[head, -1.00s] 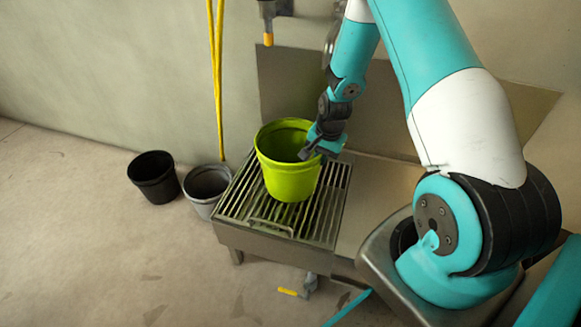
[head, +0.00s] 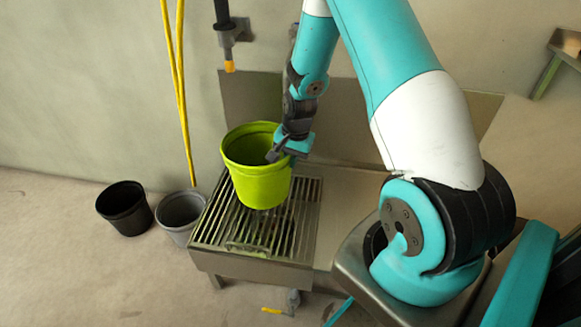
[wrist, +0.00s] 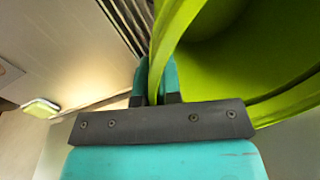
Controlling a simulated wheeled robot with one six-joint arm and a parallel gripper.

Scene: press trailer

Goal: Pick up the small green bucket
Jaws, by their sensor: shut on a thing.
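The green bucket (head: 257,182) hangs upright, slightly above the slatted metal grate (head: 205,236) in the head view. My gripper (head: 279,152) is shut on the right side of its rim. In the wrist view my gripper (wrist: 156,82) has its two fingers on either side of the green wall, and the inside of the bucket (wrist: 240,70) fills the upper right. The bucket looks empty where its inside shows. Its underside is hidden.
A black bucket (head: 125,210) and a grey bucket (head: 181,214) stand on the floor left of the grate. A yellow hose (head: 180,95) hangs down the wall behind them. A pipe with a yellow tip (head: 229,66) juts from the wall above. Floor at front left is clear.

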